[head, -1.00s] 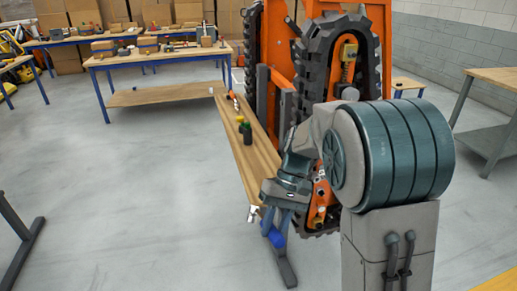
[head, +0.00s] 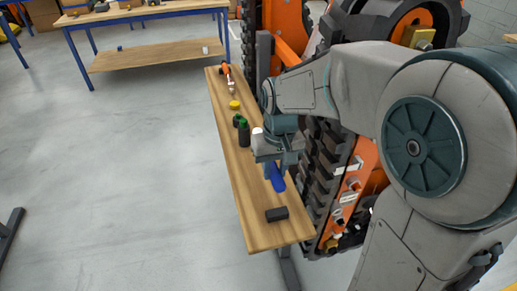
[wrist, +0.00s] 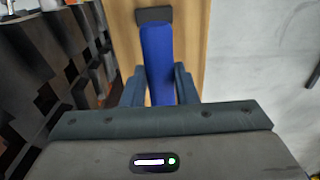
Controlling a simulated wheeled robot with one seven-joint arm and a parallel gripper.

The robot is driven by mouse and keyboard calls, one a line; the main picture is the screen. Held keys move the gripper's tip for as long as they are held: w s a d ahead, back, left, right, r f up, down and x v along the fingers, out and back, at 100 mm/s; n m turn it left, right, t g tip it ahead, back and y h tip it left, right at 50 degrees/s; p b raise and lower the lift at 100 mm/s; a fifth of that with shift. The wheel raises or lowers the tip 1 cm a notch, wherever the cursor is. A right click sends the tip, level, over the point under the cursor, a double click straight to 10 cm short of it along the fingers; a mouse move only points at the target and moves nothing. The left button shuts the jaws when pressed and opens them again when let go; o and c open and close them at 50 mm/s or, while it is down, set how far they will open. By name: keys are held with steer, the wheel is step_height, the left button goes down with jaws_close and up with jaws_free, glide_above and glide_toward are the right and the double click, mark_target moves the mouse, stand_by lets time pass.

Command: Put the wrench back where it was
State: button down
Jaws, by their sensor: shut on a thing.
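My gripper (head: 274,163) is over the long wooden plank (head: 237,170) beside the tracked machine, shut on a long blue thing (head: 277,182). This looks like the handle of the wrench; no wrench jaw can be made out clearly. In the wrist view the blue handle (wrist: 157,55) stands out forward between the two fingers (wrist: 160,88), toward a black block (wrist: 153,15). Whether the handle touches the plank or block, I cannot tell. A pale piece (head: 257,137) shows beside the gripper in the head view; what it belongs to is unclear.
The black block (head: 277,213) lies near the plank's front end. A dark green-topped bottle (head: 243,133), a yellow thing (head: 234,105) and an orange-handled tool (head: 226,75) are farther back. Black tracks (head: 327,160) rise close on the right. Open floor (head: 150,170) lies left.

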steer(key=shift+w+f, duration=0.1)
steer(key=shift+w, duration=0.25)
step_height(320, 180, down, 10)
steer(key=shift+r+b, duration=0.15)
steer(key=shift+b, duration=0.2)
steer(key=c, duration=1.1)
jaws_free()
steer(key=shift+c, duration=0.2)
steer(key=r, duration=0.6)
steer(key=r+p, duration=0.1)
steer(key=r, duration=0.5)
steer(key=shift+s+d, duration=0.1)
steer(key=shift+d, duration=0.1)
steer(key=shift+s, duration=0.1)
